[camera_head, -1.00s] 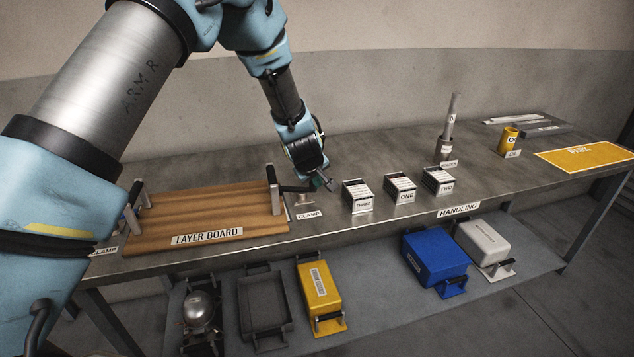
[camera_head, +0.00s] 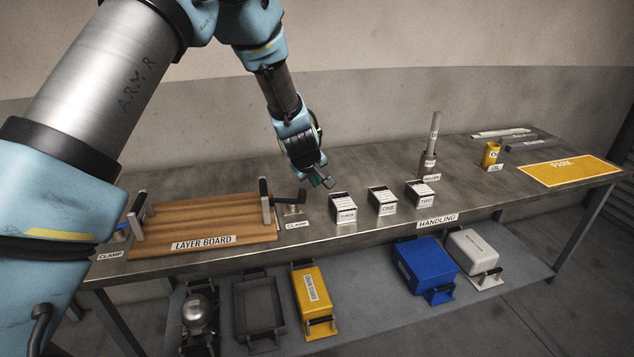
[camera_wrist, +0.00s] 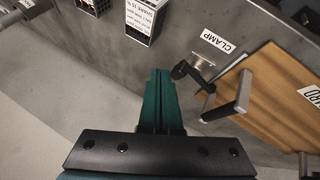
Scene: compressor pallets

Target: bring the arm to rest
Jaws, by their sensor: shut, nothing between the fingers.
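My gripper (camera_head: 325,182) hangs above the metal bench between the layer board and the labelled boxes. In the wrist view its two green fingers (camera_wrist: 161,80) lie together, shut with nothing between them. The wooden layer board (camera_head: 180,222) lies on the left part of the bench with upright posts at its sides. The right clamp (camera_head: 292,205) stands on its base beside the board, its dark arm swung toward the board's right post. It also shows in the wrist view (camera_wrist: 203,62). My arm reaches in from the upper left.
Small boxes marked three (camera_head: 343,207), one (camera_head: 382,200) and two (camera_head: 419,194) stand right of the gripper. A holder (camera_head: 427,164) with a grey rod rises behind them. A yellow park area (camera_head: 565,172) is clear at right. Bins, including a blue one (camera_head: 425,262), sit on the lower shelf.

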